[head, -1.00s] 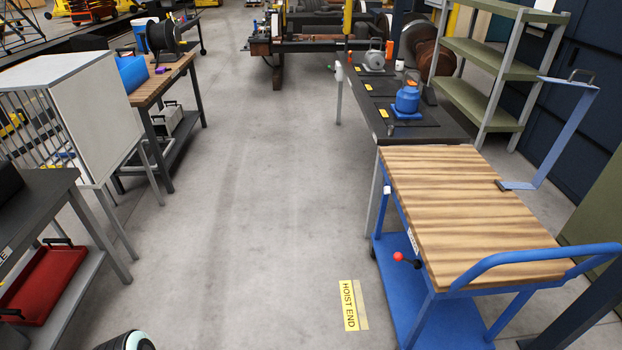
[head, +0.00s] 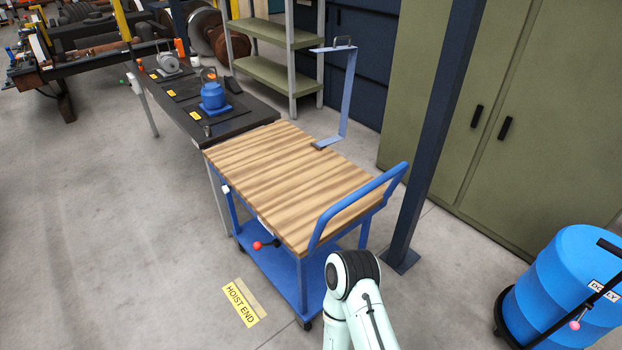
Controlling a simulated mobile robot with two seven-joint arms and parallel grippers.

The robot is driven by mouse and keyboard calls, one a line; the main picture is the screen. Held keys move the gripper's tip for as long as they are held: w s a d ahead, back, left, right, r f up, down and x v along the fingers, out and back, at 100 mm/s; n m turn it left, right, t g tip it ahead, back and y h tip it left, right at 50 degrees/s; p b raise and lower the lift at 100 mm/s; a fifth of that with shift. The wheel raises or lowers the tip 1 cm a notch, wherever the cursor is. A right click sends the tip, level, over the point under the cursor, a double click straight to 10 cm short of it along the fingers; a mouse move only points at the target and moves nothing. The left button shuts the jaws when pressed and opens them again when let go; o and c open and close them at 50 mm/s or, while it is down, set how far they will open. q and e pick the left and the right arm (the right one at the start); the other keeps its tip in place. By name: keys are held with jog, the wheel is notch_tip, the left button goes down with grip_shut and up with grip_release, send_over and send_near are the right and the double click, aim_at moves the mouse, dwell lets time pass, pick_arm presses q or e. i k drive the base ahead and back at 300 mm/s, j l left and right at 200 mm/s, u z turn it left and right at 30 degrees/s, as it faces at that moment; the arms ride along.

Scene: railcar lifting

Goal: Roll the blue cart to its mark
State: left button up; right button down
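The blue cart (head: 275,268) stands in the middle of the head view, with a striped wooden top (head: 270,178) and a blue push handle (head: 358,205) at its near right end. A lever with a red knob (head: 257,245) sits at its side. A yellow floor label reading HOIST END (head: 240,304) lies on the floor left of the cart, apart from it. One pale arm of mine comes in from the bottom, close to the handle end. No gripper fingers show, so neither gripper is in view.
A dark workbench (head: 155,98) with a blue device (head: 213,97) adjoins the cart's far end. A dark blue post (head: 435,130) and green cabinet (head: 545,110) stand to the right. A blue drum on a dolly (head: 565,280) is at lower right. Floor at left is clear.

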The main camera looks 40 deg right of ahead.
aim_at(301, 196)
jog(key=z, duration=1.75)
